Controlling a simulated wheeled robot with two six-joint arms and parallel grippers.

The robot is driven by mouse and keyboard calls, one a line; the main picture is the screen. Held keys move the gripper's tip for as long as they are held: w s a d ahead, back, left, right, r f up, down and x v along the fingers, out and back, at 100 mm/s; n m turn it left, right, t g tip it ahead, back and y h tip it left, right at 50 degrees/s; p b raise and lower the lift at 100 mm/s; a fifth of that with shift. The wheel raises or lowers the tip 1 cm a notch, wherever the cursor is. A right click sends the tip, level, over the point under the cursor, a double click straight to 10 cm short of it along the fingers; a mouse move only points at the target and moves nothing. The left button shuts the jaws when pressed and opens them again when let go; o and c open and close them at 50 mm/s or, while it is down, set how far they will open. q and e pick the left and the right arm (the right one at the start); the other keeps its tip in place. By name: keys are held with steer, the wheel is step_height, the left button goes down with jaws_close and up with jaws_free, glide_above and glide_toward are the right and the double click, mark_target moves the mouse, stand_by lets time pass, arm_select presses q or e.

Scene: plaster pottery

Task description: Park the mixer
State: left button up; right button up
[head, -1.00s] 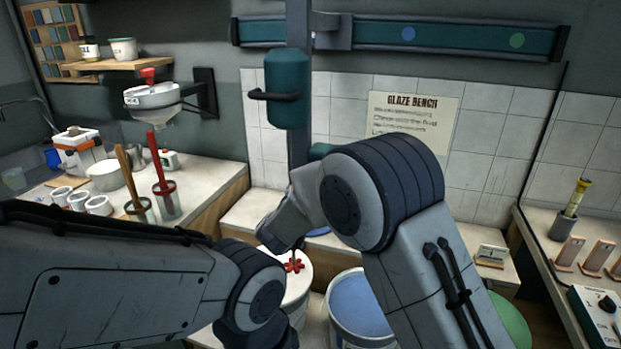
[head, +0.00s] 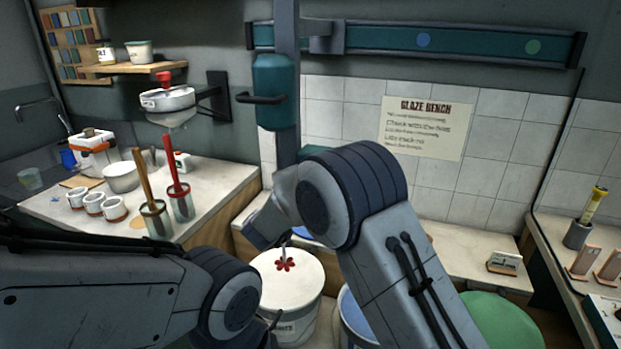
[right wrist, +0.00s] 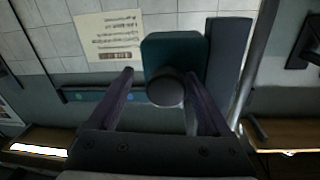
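The mixer's teal body (head: 275,88) with a dark handle bar (head: 262,99) is on a grey column (head: 286,30) near the wall rail. A red star-shaped piece (head: 285,264) on a short shaft shows over the white bucket (head: 290,300); its link to the mixer is hidden by my right arm. In the right wrist view, my right gripper (right wrist: 158,88) has its fingers apart. A dark round knob (right wrist: 165,92) on a teal block (right wrist: 172,52) shows between them; I cannot tell whether they touch it. My left arm enters from the left; its gripper is not visible.
The teal wall rail (head: 400,43) carries a blue dot (head: 423,40) and a green dot (head: 533,47). A blue bucket (head: 350,315) and a green round top (head: 500,318) stand low right.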

steer(key=shift+s+a, duration=0.1)
steer(key=shift+a, duration=0.1)
stand_by(0.3)
steer(key=shift+s+a, duration=0.2)
steer(key=shift+s, duration=0.05)
steer(key=b+v, duration=0.2)
steer(key=v, duration=0.7)
steer(key=shift+s, duration=0.35)
